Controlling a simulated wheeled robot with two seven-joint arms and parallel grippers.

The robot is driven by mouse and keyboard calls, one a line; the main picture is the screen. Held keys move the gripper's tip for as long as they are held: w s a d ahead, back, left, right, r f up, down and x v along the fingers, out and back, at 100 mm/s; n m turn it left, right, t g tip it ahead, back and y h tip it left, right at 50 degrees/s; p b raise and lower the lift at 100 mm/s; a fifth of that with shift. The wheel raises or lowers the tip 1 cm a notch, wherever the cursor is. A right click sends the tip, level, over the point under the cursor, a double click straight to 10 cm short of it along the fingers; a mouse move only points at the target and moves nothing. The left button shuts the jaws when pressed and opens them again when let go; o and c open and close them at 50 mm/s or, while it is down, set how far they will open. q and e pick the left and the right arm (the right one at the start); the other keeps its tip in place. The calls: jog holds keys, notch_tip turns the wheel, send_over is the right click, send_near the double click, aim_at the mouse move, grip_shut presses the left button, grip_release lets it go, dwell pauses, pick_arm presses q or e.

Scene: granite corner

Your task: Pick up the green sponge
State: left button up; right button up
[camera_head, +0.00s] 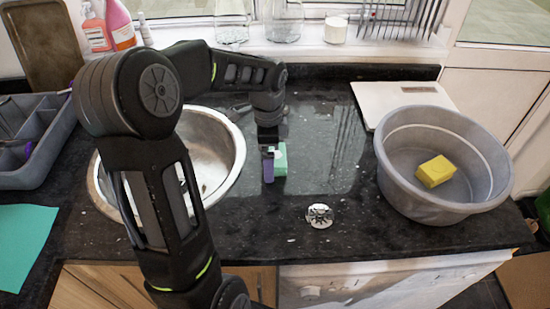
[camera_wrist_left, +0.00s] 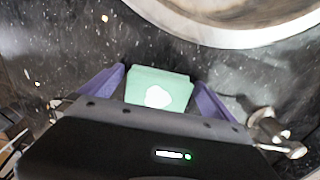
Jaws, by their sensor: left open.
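The green sponge (camera_head: 280,160) lies on the dark granite counter, right of the sink. In the left wrist view the sponge (camera_wrist_left: 158,90) sits between the two purple fingers, with a pale patch on its face. My left gripper (camera_head: 270,165) is down at the sponge from above. In the wrist view my left gripper (camera_wrist_left: 163,88) is open, with a finger on each side and a visible gap on both sides. Part of the sponge is hidden behind the gripper in the head view. My right gripper is not in view.
A round metal sink (camera_head: 228,190) is just left of the gripper. A grey basin (camera_head: 400,195) holding a yellow sponge (camera_head: 436,171) stands at the right. A round metal drain piece (camera_head: 319,215) lies in front. A white board (camera_head: 375,95) lies behind the basin.

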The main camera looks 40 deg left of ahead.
pick_arm(q)
jog(key=c, duration=1.4)
jog(key=shift+c, duration=0.2)
jog(key=shift+r, duration=0.15)
notch_tip(320, 180, up, 10)
jog(key=shift+f+b, duration=0.1)
jog(key=shift+b, duration=0.45)
jog(key=o, duration=0.9)
jog(key=shift+c, duration=0.2)
jog(key=c, duration=0.6)
